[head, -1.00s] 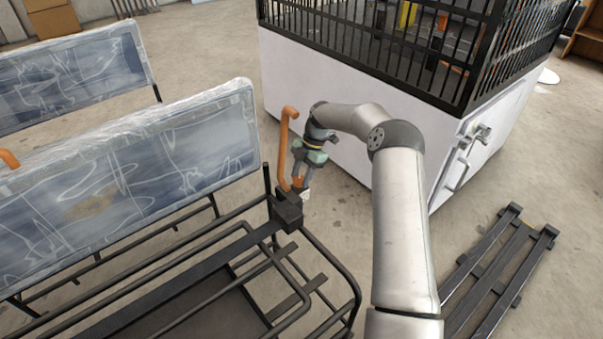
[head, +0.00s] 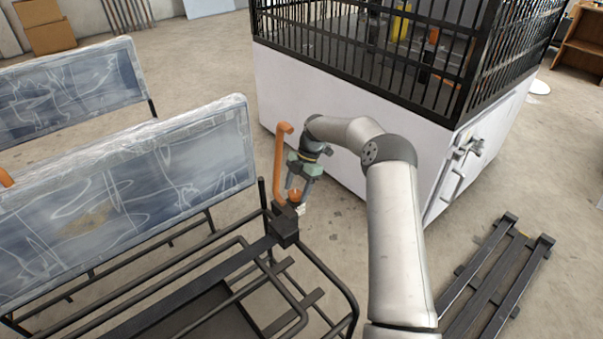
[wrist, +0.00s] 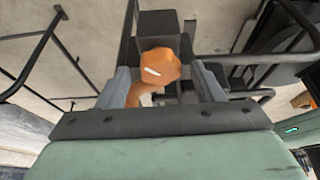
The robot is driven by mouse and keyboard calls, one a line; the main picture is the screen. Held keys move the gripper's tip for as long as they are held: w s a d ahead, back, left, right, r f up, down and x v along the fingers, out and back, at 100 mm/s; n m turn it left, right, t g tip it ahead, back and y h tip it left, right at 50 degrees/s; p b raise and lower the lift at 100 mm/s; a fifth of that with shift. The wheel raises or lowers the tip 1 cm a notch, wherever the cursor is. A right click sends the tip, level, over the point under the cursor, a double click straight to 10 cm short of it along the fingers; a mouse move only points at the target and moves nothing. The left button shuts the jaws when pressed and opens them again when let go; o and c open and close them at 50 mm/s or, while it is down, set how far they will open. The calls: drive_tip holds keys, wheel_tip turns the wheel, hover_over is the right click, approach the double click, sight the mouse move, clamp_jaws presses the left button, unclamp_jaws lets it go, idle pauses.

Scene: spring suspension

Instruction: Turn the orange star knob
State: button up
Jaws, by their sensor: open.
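The orange star knob (wrist: 160,66) shows in the wrist view, ahead of and between the tips of my gripper (wrist: 162,85). In the head view the knob (head: 295,194) is small and partly hidden by the fingers, beside the black block (head: 285,230) at the corner of the seat frame. My gripper (head: 299,192) is open, with its fingers pointing down on either side of the knob. I cannot tell whether a finger touches it. An orange lever (head: 280,165) rises just left of the gripper.
The black tubular seat frame (head: 215,245) and plastic-wrapped seat back (head: 130,185) lie to the left. A white cabinet with a black cage (head: 340,95) stands behind my arm. A black slatted rack (head: 497,275) lies on the floor at right.

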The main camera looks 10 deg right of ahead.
drive_tip(key=p+v, duration=0.4)
drive_tip(key=v, duration=1.3)
